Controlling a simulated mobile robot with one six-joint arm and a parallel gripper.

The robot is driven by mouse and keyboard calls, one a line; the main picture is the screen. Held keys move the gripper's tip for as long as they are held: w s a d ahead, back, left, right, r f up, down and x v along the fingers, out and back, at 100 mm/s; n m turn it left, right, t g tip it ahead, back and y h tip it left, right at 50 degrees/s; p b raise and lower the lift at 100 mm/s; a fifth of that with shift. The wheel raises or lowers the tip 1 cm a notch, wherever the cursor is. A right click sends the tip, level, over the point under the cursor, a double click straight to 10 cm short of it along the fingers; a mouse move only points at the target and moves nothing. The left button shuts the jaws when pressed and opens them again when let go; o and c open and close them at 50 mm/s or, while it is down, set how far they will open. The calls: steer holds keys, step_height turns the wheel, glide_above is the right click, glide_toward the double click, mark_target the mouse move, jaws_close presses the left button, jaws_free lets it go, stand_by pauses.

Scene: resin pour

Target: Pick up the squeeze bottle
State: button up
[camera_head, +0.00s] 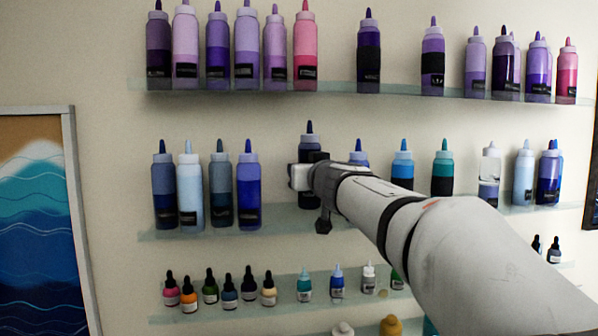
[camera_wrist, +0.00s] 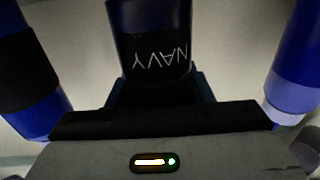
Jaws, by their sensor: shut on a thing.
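The squeeze bottle (camera_head: 309,143) is dark navy with a pointed tip. It shows in the head view at the middle shelf, partly hidden behind my gripper (camera_head: 308,177). Its tip stands higher than those of its neighbours; I cannot tell whether its base is clear of the shelf. In the wrist view the bottle (camera_wrist: 148,18) is between the fingers of my gripper (camera_wrist: 155,88), with a black label reading NAVY upside down. My gripper is shut on this bottle.
The middle shelf (camera_head: 280,228) holds blue bottles to the left (camera_head: 248,188) and more bottles to the right (camera_head: 402,170). A top shelf (camera_head: 335,88) carries purple and pink bottles. A lower shelf holds small dropper bottles (camera_head: 210,288). A wave painting (camera_head: 45,225) hangs left.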

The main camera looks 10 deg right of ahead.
mark_target(307, 152)
step_height(307, 152, up, 3)
steer(key=shift+f+p, duration=0.1)
steer(key=shift+p, duration=0.45)
steer(key=shift+r+p, duration=0.3)
steer(key=shift+r, duration=0.25)
steer(key=s+d, duration=0.2)
steer(key=s, duration=0.7)
steer(key=s+d, duration=0.2)
steer(key=s, duration=0.8)
steer(key=shift+s+f, duration=0.2)
steer(key=shift+f, duration=0.15)
steer(key=o, duration=0.5)
steer(key=shift+c, duration=0.5)
